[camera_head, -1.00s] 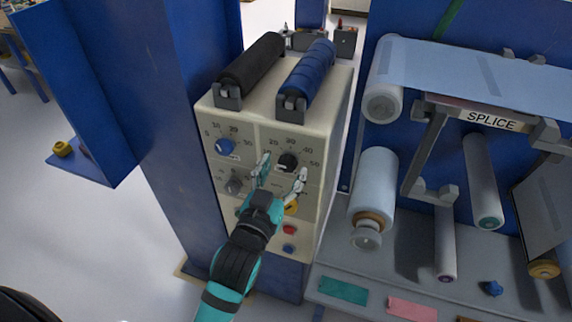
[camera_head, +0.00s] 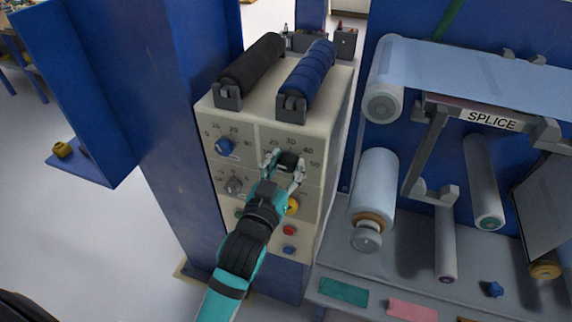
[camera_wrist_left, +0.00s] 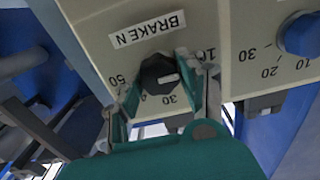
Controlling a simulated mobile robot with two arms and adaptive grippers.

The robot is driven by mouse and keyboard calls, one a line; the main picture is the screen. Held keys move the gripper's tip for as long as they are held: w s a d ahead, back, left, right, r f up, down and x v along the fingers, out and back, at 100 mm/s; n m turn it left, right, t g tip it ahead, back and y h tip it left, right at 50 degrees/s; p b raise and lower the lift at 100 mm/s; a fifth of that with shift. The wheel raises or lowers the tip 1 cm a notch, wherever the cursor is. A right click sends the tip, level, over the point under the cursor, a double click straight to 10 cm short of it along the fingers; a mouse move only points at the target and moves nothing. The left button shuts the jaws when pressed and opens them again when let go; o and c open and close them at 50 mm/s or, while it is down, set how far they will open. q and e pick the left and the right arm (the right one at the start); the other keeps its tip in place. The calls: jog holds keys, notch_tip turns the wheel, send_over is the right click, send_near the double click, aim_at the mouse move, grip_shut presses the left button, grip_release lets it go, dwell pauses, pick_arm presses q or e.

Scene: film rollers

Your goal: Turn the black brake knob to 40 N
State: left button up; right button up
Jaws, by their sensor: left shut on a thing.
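The black brake knob (camera_head: 288,161) is on the cream control box, at the upper right of its front panel. It also shows in the left wrist view (camera_wrist_left: 158,74), beside an upside-down "BRAKE N" label (camera_wrist_left: 148,29). A scale with numbers from 10 to 50 runs around it. A short white mark on the knob points to the right in the wrist view, toward the low-number side; its exact reading is hard to tell. My left gripper (camera_head: 285,164) has one finger on each side of the knob and is shut on it. My right gripper is not in view.
A blue knob (camera_head: 225,147) with its own scale is left of the black one. A grey knob (camera_head: 234,185), a yellow knob (camera_head: 292,206), a red button (camera_head: 289,230) and a blue button (camera_head: 289,250) sit lower. Black (camera_head: 252,66) and blue (camera_head: 309,72) rollers top the box.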

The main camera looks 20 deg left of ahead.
pick_arm(q)
jog(key=shift+r+m+p, duration=0.15)
jog(key=shift+m+p, duration=0.75)
jog(key=shift+m, duration=0.1)
jog(key=m+p, duration=0.1)
jog(key=m, duration=0.1)
jog(key=shift+m+p, duration=0.3)
jog(key=shift+p, duration=0.05)
jog(key=m+p, duration=0.1)
jog(key=m, duration=0.2)
jog(key=shift+d+m+p, duration=0.15)
jog(key=shift+m+p, duration=0.15)
jog(key=m+p, duration=0.1)
jog(key=m, duration=0.2)
jog(key=shift+m, duration=0.3)
jog(key=m, duration=0.1)
jog(key=m+p, duration=0.1)
jog(key=m, duration=0.2)
jog(key=shift+f+m, duration=0.25)
jog(key=shift+m, duration=0.05)
jog(key=m+p, duration=0.1)
jog(key=m, duration=0.2)
jog(key=shift+m, duration=0.3)
jog(key=m+p, duration=0.1)
jog(key=m, duration=0.2)
jog(key=shift+f+m, duration=0.1)
jog(key=shift+m, duration=0.2)
jog(key=shift+f+m+p, duration=0.15)
jog(key=shift+m+p, duration=0.35)
jog(key=shift+m, duration=1)
